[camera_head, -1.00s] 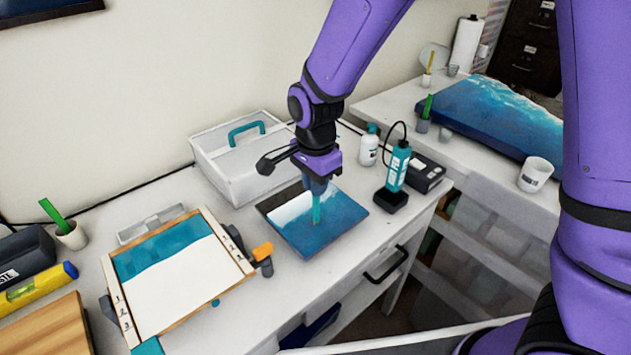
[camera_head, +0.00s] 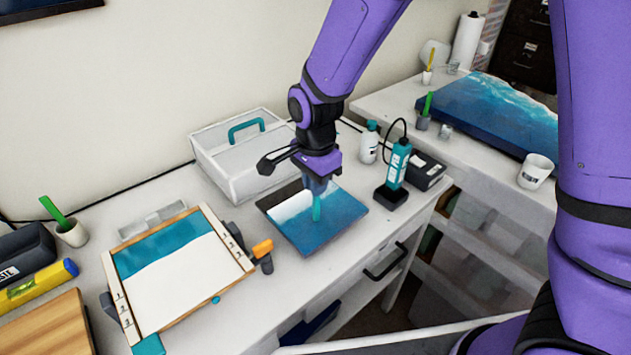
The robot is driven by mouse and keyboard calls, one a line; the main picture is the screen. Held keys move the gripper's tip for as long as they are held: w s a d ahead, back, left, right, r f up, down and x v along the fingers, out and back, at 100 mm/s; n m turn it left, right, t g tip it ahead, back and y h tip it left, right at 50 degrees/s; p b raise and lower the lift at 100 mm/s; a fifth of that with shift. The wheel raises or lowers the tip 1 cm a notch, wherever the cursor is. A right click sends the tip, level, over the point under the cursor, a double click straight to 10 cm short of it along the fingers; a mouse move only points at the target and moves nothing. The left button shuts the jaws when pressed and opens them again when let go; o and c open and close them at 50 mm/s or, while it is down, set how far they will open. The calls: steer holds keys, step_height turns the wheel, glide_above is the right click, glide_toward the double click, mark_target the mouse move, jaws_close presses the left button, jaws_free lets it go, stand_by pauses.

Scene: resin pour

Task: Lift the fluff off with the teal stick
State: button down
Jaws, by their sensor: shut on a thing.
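My gripper (camera_head: 317,184) is shut on the teal stick (camera_head: 316,207), which points down, upright, over the small blue and white resin panel (camera_head: 325,234). The stick's lower end is at or just above the panel's blue part; I cannot tell whether it touches. The panel lies flat on the white desk, with a dark corner at its left. The fluff is too small to make out in this view.
A white caddy with a teal handle (camera_head: 225,175) stands behind the panel. A framed panel (camera_head: 180,275) with an orange-handled clamp (camera_head: 262,250) lies at the left.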

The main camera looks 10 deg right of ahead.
steer(key=shift+r, duration=3)
